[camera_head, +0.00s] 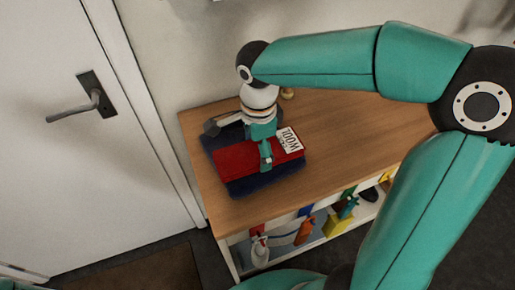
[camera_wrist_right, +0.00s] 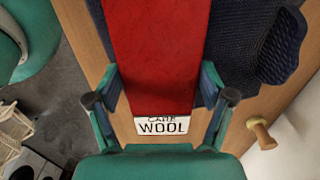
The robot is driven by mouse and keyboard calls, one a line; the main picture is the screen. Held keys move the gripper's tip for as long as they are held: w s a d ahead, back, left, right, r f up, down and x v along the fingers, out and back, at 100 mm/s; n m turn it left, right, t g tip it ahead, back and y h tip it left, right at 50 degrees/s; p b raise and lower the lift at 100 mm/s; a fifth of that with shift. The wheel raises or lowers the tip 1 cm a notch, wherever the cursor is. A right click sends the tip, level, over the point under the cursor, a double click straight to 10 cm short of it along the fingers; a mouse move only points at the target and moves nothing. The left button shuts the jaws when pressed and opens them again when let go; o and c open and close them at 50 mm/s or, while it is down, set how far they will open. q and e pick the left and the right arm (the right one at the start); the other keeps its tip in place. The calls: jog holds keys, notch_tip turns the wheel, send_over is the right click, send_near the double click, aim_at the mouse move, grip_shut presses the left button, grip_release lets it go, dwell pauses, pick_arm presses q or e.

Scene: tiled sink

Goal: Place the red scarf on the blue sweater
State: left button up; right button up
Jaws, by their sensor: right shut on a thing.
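The red scarf (camera_head: 245,160) is folded into a flat strip with a white "WOOL" label (camera_head: 290,140) at one end. It lies across the dark blue sweater (camera_head: 262,181) on the wooden top. My right gripper (camera_head: 266,156) points down over the scarf. In the right wrist view the gripper (camera_wrist_right: 160,92) has a finger on each side of the red scarf (camera_wrist_right: 156,50), shut on it near the label (camera_wrist_right: 163,125). The sweater (camera_wrist_right: 237,45) shows right of the scarf there. Whether the scarf rests its full weight on the sweater cannot be told. My left gripper is not in view.
The wooden cabinet top (camera_head: 345,130) is clear right of the clothes. Bottles stand on the shelf below, one orange (camera_head: 305,230). A white door with a handle (camera_head: 85,105) is at left. A wooden knob (camera_wrist_right: 262,132) sticks out from the wall.

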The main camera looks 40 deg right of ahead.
aim_at(258, 150)
jog(key=shift+f, duration=0.2)
jog(key=o, duration=1.1)
notch_tip(258, 150, up, 12)
jog(key=p, duration=0.1)
jog(key=shift+r, duration=0.15)
